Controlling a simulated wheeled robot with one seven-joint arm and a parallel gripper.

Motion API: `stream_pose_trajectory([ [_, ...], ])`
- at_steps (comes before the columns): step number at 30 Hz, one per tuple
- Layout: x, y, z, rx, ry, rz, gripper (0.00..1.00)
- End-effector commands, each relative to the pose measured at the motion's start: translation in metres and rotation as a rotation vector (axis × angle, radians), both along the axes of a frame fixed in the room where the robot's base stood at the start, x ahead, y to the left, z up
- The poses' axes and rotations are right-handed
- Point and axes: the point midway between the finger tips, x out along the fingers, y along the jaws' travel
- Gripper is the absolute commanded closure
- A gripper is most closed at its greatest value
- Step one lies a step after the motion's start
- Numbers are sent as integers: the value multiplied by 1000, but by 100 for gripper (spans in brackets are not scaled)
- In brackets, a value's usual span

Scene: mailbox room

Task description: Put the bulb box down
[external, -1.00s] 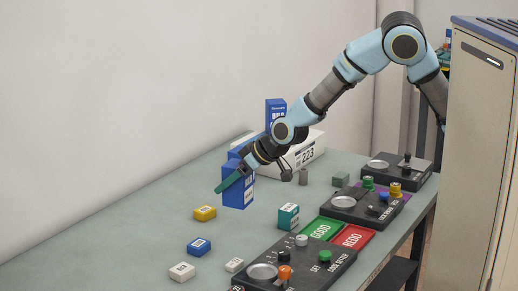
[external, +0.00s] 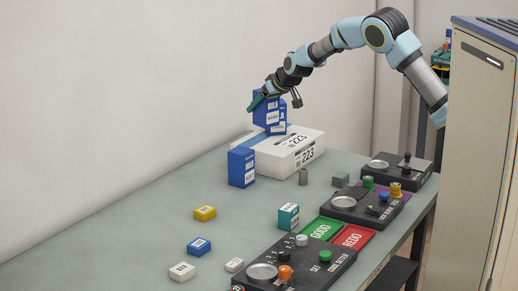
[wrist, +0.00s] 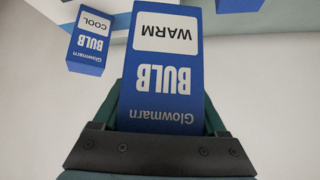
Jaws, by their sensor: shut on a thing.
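My gripper (external: 256,102) is shut on a blue bulb box (external: 266,109), held upright above the far end of the table. In the wrist view the held box (wrist: 165,85) fills the space between the fingers and reads "Glowmarn BULB WARM", upside down. In the external view it partly covers another blue box (external: 277,129) at the white carton (external: 290,152). I cannot tell whether the two boxes touch. A third blue box (external: 241,168) stands on the table in front of the carton. The wrist view shows a blue box marked "COOL" (wrist: 88,45) at the upper left.
The grey-green table (external: 130,225) has bare room at its left. Yellow (external: 205,213), blue (external: 199,247), white (external: 182,272) and teal (external: 288,216) small boxes lie nearer. Black control panels (external: 365,206) and green and red pads (external: 322,228) line the right side.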

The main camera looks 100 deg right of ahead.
Motion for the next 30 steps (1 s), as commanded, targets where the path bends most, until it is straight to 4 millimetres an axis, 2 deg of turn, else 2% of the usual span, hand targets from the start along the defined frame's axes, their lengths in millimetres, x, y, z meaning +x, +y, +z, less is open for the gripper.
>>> stream_pose_trajectory([
  [1,-17,-17,4,-1,0,-25,84],
  [3,-34,-33,8,-2,3,-48,84],
  [6,-53,-49,11,-1,6,-74,84],
  [9,-64,-58,13,-2,7,-88,84],
  [11,-68,-60,9,0,8,-92,84],
  [18,-70,-61,-32,3,10,-94,84],
  [26,-68,-61,-55,0,8,-93,84],
  [30,-69,-61,-75,3,9,-93,84],
])
